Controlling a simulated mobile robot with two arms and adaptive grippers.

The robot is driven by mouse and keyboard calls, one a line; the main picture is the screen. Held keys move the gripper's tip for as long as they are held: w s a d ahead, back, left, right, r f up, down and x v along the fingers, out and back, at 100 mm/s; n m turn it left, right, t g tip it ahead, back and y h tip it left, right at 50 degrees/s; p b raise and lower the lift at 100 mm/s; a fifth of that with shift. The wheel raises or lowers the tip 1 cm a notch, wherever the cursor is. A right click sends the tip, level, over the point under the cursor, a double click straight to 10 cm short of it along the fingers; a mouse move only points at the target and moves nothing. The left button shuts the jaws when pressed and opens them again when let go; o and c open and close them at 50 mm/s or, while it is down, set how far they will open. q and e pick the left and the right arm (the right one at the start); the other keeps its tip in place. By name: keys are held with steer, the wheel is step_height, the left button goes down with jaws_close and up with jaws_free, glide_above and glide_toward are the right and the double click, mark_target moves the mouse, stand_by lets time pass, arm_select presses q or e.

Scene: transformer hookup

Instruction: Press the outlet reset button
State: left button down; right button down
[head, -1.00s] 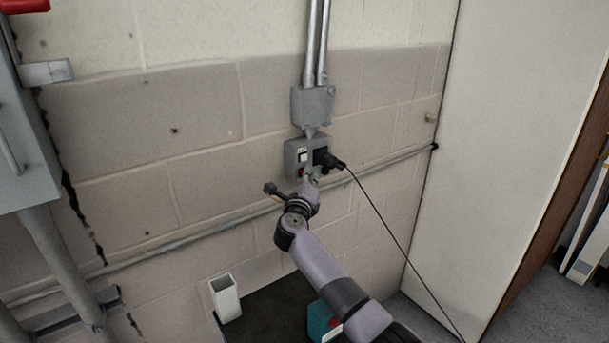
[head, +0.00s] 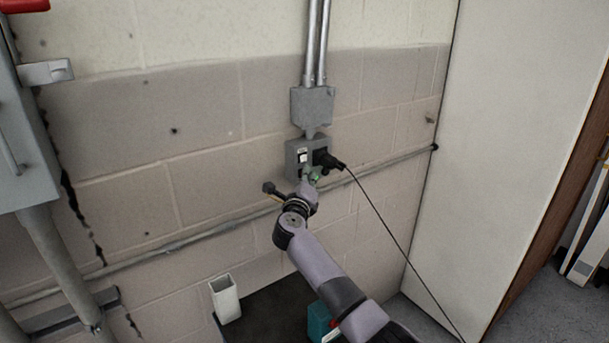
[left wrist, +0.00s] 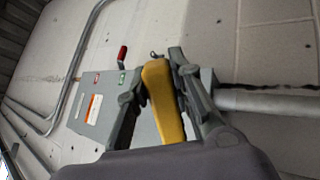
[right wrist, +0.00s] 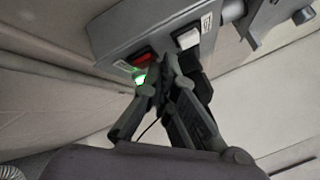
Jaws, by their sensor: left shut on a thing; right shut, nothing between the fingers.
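The grey outlet box (head: 293,160) is on the block wall, with a white labelled switch (head: 302,156) and a black plug in it. In the right wrist view the box (right wrist: 125,28) shows a white button (right wrist: 187,39), a red button (right wrist: 143,59) and a lit green lamp (right wrist: 140,78). I cannot tell for sure which is the reset button. My right gripper (right wrist: 160,66) is shut and empty, its tips at the box face beside the red button and lamp; contact is unclear. My left gripper (left wrist: 165,58), only in its wrist view, is shut on a yellow object (left wrist: 162,100).
A black cord (head: 385,225) runs from the plug (head: 325,158) down to the right. A conduit pipe (head: 190,243) crosses the wall. A grey cabinet with a red handle (left wrist: 122,53) shows in the left wrist view. A white open container (head: 226,300) stands below.

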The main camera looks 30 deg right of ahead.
arm_select(q)
steer(key=shift+r, duration=0.1)
steer(key=shift+r+p, duration=0.7)
steer(key=shift+p, duration=0.1)
steer(key=shift+r, duration=0.2)
arm_select(e)
steer(key=shift+s, duration=1.05)
